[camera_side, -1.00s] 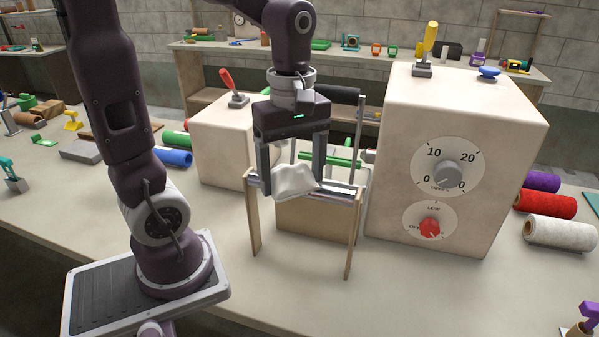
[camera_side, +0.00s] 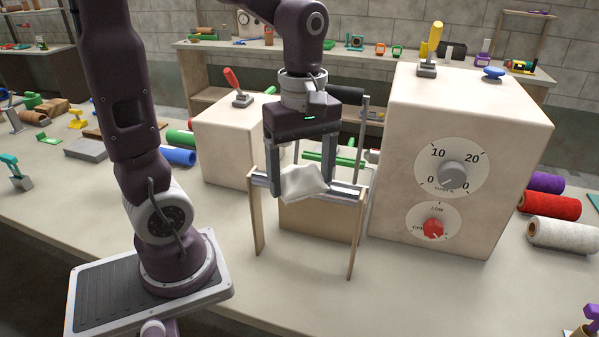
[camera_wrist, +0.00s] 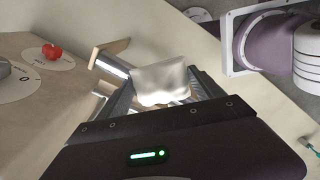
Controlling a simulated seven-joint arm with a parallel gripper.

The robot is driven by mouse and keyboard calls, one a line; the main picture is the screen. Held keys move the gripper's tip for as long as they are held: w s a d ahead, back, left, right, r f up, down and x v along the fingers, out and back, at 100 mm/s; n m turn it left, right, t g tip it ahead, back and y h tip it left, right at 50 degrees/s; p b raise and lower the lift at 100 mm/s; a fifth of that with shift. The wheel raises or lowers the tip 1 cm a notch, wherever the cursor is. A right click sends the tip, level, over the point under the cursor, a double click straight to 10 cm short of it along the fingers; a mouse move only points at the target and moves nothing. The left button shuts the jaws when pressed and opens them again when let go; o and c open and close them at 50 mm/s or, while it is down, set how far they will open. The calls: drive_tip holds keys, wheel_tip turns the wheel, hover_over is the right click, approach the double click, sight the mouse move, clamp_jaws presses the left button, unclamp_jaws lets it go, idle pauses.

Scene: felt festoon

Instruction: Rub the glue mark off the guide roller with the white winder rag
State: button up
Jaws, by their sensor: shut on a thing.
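My gripper (camera_side: 303,188) is shut on the white rag (camera_side: 304,183), which is bunched between the two dark fingers. The rag lies against the silver guide roller (camera_side: 344,188), over its middle stretch. The roller lies across a stand with pale wooden legs (camera_side: 257,227). In the wrist view the rag (camera_wrist: 160,78) hangs between the fingers, and one bright end of the roller (camera_wrist: 112,66) shows to its left. I see no glue mark; the rag and fingers cover much of the roller.
A large cream cabinet (camera_side: 455,130) with two dials stands close to the right of the roller. A smaller cream box (camera_side: 228,148) with a red lever (camera_side: 236,82) is behind left. A thin upright rod (camera_side: 361,140) rises just right of my gripper. The bench front is clear.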

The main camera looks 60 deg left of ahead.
drive_tip(key=shift+w+d, duration=0.1)
drive_tip(key=shift+r, duration=3.5)
